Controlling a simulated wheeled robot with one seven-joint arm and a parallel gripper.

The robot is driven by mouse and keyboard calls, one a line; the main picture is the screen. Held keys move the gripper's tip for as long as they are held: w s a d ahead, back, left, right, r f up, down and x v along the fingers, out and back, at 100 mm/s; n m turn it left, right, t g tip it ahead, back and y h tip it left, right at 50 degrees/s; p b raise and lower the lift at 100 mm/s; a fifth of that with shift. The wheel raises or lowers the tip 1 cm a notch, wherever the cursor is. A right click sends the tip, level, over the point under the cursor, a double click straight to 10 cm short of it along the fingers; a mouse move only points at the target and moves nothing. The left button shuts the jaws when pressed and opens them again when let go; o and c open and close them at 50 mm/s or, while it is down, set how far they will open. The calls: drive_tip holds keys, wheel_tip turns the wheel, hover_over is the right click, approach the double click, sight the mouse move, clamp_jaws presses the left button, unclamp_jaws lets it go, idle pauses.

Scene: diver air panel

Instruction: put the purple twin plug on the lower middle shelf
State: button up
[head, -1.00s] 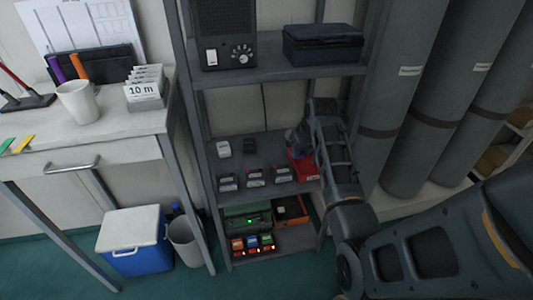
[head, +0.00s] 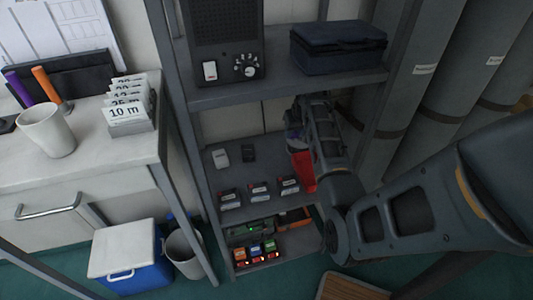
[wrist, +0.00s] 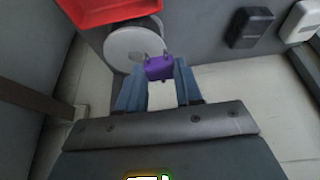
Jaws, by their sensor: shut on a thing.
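My gripper (wrist: 159,82) is shut on the purple twin plug (wrist: 159,67), which shows between its two blue-grey fingertips in the wrist view. In the head view my gripper (head: 294,132) is at the right side of the rack, over the back right of the shelf below the radio shelf. The plug is mostly hidden there by my arm. That shelf (head: 236,180) holds small items and has a bare patch in its middle. Whether the plug touches anything is unclear.
A red bin (head: 303,170) is on the shelf's right, partly behind my arm. A white plug (head: 220,157) and a black plug (head: 248,153) stand at the back left. Several grey devices (head: 259,194) line the front. A round pale thing (wrist: 132,45) is close beyond the plug.

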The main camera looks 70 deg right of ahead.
drive_tip(key=b, duration=0.1)
hover_over(267, 153)
drive_tip(key=a, duration=0.1)
drive_tip(key=f, duration=0.3)
drive_tip(key=s+f, duration=0.1)
drive_tip(key=f, duration=0.1)
drive_tip(key=shift+a+f, duration=0.1)
drive_tip(key=shift+f, duration=0.15)
drive_tip(key=shift+f+b, duration=0.5)
drive_tip(key=shift+f, duration=1.4)
drive_tip(key=shift+f, duration=0.15)
drive_tip(key=o, duration=1)
